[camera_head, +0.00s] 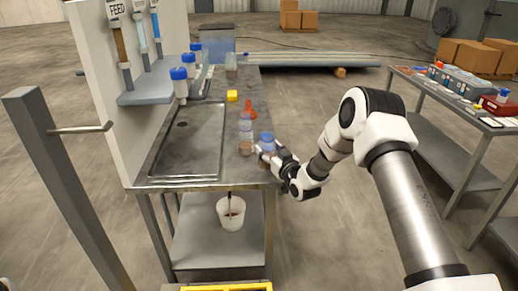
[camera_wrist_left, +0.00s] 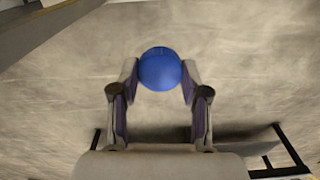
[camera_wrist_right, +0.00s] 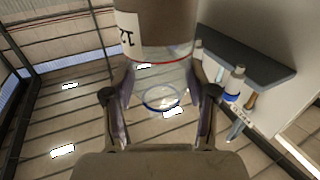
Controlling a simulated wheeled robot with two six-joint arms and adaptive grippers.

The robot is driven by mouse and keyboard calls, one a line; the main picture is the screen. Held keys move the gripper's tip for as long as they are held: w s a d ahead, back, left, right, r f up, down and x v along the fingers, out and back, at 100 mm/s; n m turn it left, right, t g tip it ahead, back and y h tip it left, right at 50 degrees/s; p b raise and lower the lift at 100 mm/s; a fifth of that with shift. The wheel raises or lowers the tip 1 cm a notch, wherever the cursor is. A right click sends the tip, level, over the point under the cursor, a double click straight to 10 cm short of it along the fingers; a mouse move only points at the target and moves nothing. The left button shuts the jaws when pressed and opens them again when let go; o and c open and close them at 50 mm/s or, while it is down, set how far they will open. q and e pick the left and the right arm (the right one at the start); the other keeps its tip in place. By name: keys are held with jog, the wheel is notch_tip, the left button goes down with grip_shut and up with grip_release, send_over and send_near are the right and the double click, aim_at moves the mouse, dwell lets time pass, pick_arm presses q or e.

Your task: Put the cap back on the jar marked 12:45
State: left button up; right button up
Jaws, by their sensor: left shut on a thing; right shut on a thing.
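My right gripper (camera_head: 264,150) is shut on a jar at the front right corner of the bench; it also shows in the right wrist view (camera_wrist_right: 160,72). This jar (camera_wrist_right: 160,30) has brown contents, a red line and a white label, of which only "12" shows. Its clear end has a blue ring; its top looks bluish in the head view, and I cannot tell more there. My left gripper (camera_wrist_left: 160,76) is shut on a round blue cap (camera_wrist_left: 160,69), with floor behind it. It is outside the head view.
Another clear jar (camera_head: 246,128) stands beside the held one. The sink tray (camera_head: 190,145) fills the bench's left. A blue-capped jar (camera_head: 179,82) hangs by the panel shelf. A white bucket (camera_head: 231,212) stands below.

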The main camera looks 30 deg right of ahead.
pick_arm(q)
jog(key=shift+f, duration=0.3)
pick_arm(e)
jog(key=s+d, duration=0.3)
jog(key=s, duration=0.4)
jog(key=shift+d+r, duration=0.35)
jog(key=shift+r, duration=0.05)
dwell(0.8)
jog(key=o, duration=0.4)
grip_shut()
